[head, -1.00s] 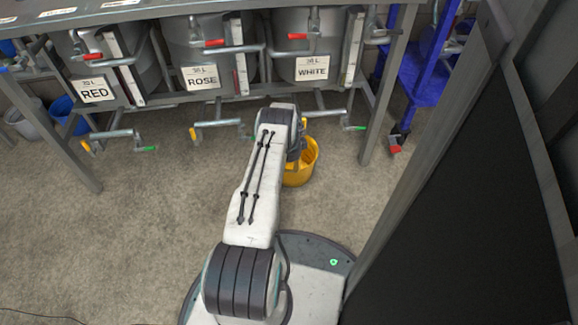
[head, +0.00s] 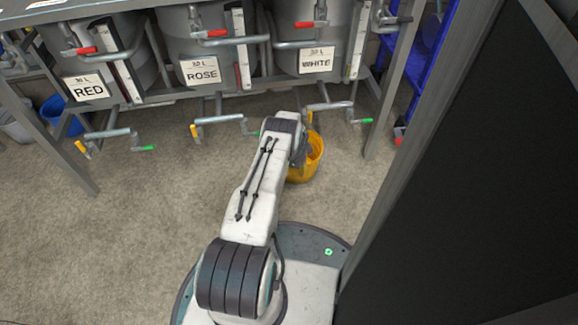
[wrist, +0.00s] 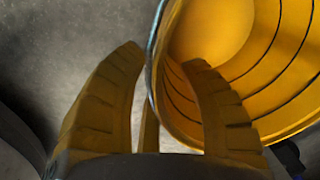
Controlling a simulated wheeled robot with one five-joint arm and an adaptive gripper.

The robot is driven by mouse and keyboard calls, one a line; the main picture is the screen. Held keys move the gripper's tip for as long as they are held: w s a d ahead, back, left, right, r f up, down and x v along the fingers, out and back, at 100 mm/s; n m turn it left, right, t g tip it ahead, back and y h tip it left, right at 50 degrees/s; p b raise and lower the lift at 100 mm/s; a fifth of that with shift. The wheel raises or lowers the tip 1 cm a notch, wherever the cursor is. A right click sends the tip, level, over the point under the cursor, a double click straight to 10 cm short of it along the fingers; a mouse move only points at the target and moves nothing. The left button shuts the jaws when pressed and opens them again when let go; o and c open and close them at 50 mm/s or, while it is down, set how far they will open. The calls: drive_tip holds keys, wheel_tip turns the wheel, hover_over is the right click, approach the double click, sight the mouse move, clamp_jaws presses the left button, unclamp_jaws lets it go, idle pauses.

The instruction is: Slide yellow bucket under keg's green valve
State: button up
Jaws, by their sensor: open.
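The yellow bucket (head: 312,165) stands on the floor in front of the WHITE keg (head: 340,25), partly hidden behind my arm in the head view. The WHITE keg's outlet pipe has a green valve handle (head: 367,121), to the right of the bucket and farther back. Other green handles show under the ROSE keg, partly hidden by my arm, and the RED keg (head: 148,148). In the wrist view, my gripper (wrist: 163,57) is open, its fingers on either side of the bucket's rim (wrist: 152,50). The right finger is inside the bucket, the left outside.
The ROSE keg (head: 190,45) and RED keg (head: 90,60) stand left on the same grey metal frame (head: 70,165). A blue bucket (head: 60,118) is at far left. A large dark panel (head: 460,190) fills the right. The floor to the left is clear.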

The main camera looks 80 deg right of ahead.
drive_tip(key=shift+f, duration=0.25)
drive_tip(key=shift+c, duration=0.2)
clamp_jaws()
idle(0.4)
